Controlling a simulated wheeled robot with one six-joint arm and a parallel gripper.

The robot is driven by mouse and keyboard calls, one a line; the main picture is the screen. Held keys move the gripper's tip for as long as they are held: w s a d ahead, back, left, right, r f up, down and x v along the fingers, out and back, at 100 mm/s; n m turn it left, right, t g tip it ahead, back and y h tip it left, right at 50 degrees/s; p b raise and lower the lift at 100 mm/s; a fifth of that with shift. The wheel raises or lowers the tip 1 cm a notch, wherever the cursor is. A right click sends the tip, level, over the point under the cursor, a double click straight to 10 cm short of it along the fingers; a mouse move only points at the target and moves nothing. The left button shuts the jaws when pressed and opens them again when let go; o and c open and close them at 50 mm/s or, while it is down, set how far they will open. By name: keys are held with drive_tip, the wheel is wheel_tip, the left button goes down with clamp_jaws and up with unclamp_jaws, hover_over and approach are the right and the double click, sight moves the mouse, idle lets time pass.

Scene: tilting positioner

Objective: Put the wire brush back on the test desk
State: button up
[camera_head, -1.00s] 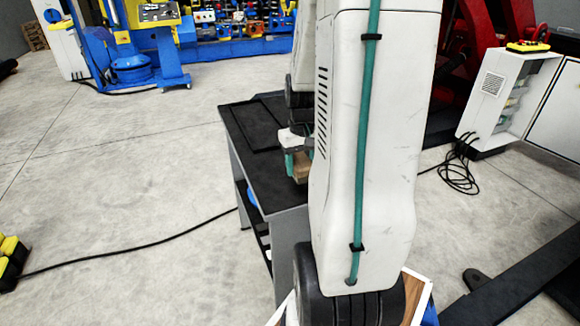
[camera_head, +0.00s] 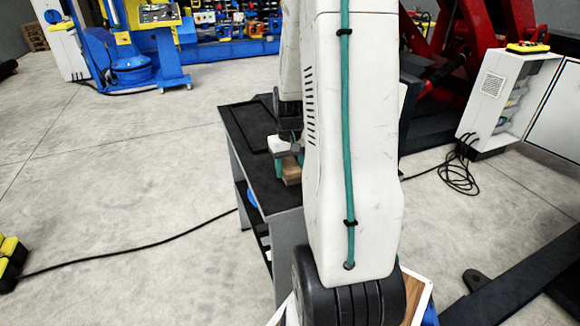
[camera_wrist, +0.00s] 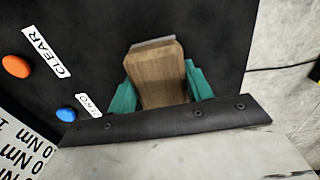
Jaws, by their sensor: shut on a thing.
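The wire brush shows as a brown wooden block (camera_wrist: 156,72) in the wrist view, between the teal fingers of my gripper (camera_wrist: 161,90). My gripper is shut on it. In the head view the brush (camera_head: 292,174) shows below my gripper (camera_head: 287,157), over the right part of the dark-topped test desk (camera_head: 240,121). The bristles are hidden. I cannot tell whether the brush touches the desk top. My arm hides the desk's right side in the head view.
In the wrist view an orange button (camera_wrist: 16,66) and a blue button (camera_wrist: 66,114) sit by labels on the black surface. A raised dark frame lies on the desk's far left part. A black cable (camera_head: 130,249) runs along the floor.

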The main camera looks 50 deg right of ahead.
sight(290, 164)
drive_tip(key=o, duration=1)
wheel_tip(290, 164, up, 12)
drive_tip(key=s+a+r+n, duration=0.1)
drive_tip(key=a+r, duration=0.3)
drive_tip(key=a, duration=0.5)
drive_tip(key=s+a+r+n, duration=0.1)
drive_tip(key=a+r+n, duration=0.15)
drive_tip(key=a, duration=0.55)
drive_tip(key=s+a+r+n+t, duration=0.1)
drive_tip(key=s+a+n, duration=0.1)
drive_tip(key=s+a, duration=0.9)
drive_tip(key=shift+s+a+r+n, duration=0.2)
drive_tip(key=shift+a+n, duration=0.15)
drive_tip(key=shift+a, duration=1)
drive_tip(key=shift+w, duration=0.1)
